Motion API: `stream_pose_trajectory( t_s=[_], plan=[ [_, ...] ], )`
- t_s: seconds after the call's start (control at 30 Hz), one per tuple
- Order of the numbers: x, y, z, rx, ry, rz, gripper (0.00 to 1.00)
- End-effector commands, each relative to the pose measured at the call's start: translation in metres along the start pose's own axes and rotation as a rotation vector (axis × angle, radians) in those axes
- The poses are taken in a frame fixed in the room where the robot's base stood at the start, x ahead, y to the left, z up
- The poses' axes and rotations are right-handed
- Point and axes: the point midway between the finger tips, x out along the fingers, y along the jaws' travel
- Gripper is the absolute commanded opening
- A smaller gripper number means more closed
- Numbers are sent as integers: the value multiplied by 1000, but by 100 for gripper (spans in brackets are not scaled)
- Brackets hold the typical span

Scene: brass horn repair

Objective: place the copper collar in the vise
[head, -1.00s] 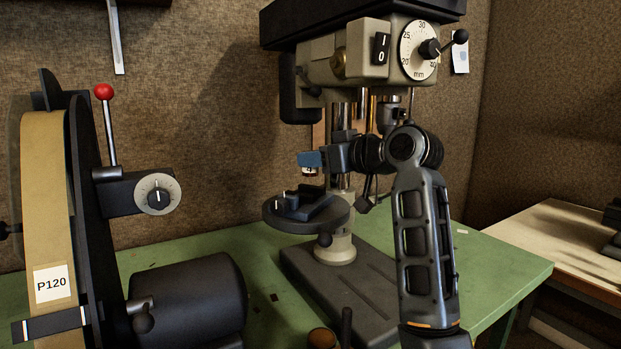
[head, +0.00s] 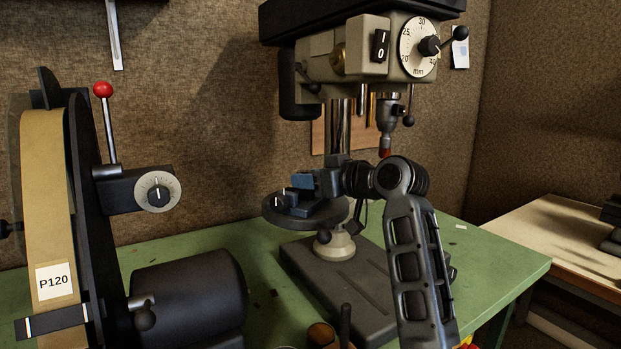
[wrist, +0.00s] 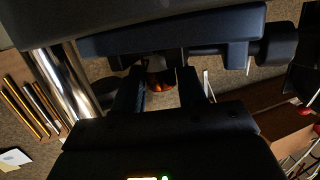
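My gripper (head: 303,182) is low over the drill press table, right at the vise (head: 292,208). The vise is dark with jaws and sits on the round table. In the wrist view the copper collar (wrist: 160,79) shows as an orange-brown ring between my fingertips (wrist: 162,88), and my gripper is shut on it. A long dark vise jaw (wrist: 175,38) lies just beyond the collar. In the head view the collar is hidden by my gripper and the vise. I cannot tell whether the collar touches the jaws.
The drill chuck (head: 386,112) with a red-tipped bit hangs above my wrist. The drill press column (head: 339,130) stands close behind my gripper. A belt sander (head: 50,200) with a red-knobbed lever fills the left.

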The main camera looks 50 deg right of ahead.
Motion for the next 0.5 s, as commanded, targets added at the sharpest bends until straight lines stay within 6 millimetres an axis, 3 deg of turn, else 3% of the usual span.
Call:
stream_pose_trajectory(
  t_s=[0.2, 0.5],
  plan=[
    [0, 0, -1, 0, 0, 0, 61],
    [-1, 0, -6, -1, 1, 0, 61]
  ],
)
